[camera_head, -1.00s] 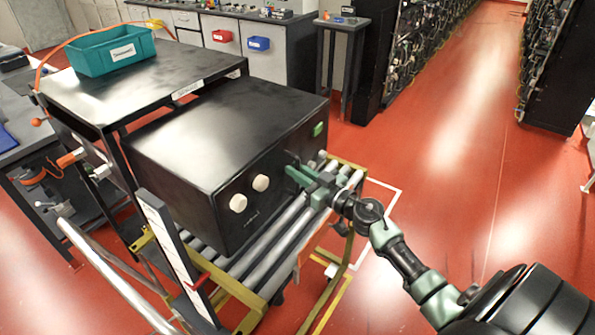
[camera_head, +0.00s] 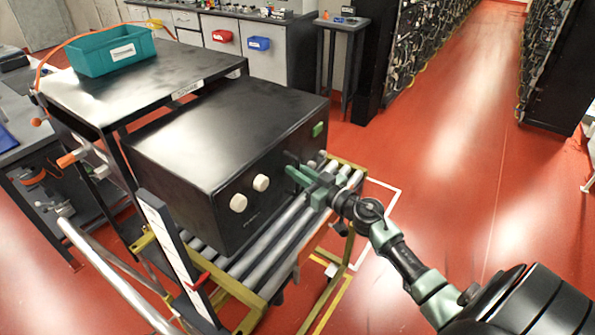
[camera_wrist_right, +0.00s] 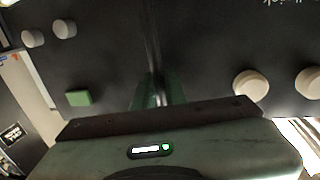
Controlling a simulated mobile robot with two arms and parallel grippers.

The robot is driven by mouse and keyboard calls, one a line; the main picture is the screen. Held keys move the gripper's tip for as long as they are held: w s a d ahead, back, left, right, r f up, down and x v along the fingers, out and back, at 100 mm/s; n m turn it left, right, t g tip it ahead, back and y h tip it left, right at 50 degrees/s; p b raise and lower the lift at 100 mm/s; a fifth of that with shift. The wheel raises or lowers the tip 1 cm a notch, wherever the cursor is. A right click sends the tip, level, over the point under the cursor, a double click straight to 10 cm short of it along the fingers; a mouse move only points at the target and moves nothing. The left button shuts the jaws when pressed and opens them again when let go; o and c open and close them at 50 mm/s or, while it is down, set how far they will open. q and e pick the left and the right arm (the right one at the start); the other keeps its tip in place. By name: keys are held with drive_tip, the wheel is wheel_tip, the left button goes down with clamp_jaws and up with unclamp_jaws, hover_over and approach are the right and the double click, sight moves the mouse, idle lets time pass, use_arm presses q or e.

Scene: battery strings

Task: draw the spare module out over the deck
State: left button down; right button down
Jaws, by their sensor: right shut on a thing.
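The spare module (camera_head: 215,135) is a large black box with two cream knobs and a green block on its front. The right wrist view shows the green fingers (camera_wrist_right: 155,98) closed around the thin handle bar (camera_wrist_right: 153,60), with the module's front (camera_wrist_right: 205,50) filling the view. My left gripper is not in view.
The dark rack top (camera_head: 150,75) carries a teal bin (camera_head: 110,50). An upright post with a red clip (camera_head: 170,250) stands at the deck's left. Orange-tipped plugs (camera_head: 68,160) hang beside the rack. Red floor (camera_head: 455,150) is open to the right.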

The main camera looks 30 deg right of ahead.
drive_tip(key=shift+s, duration=0.1)
drive_tip(key=s+d+p, duration=0.2)
drive_tip(key=s, duration=0.4)
drive_tip(key=shift+d+r, duration=0.2)
drive_tip(key=shift+d, duration=0.15)
drive_tip(key=c, duration=1.7)
unclamp_jaws()
drive_tip(key=shift+c, duration=0.2)
drive_tip(key=shift+o, duration=1.4)
drive_tip(key=shift+w, duration=0.3)
drive_tip(key=s+d, duration=0.1)
drive_tip(key=s, duration=0.6)
drive_tip(key=shift+f+b, duration=0.25)
drive_tip(key=shift+b, duration=0.15)
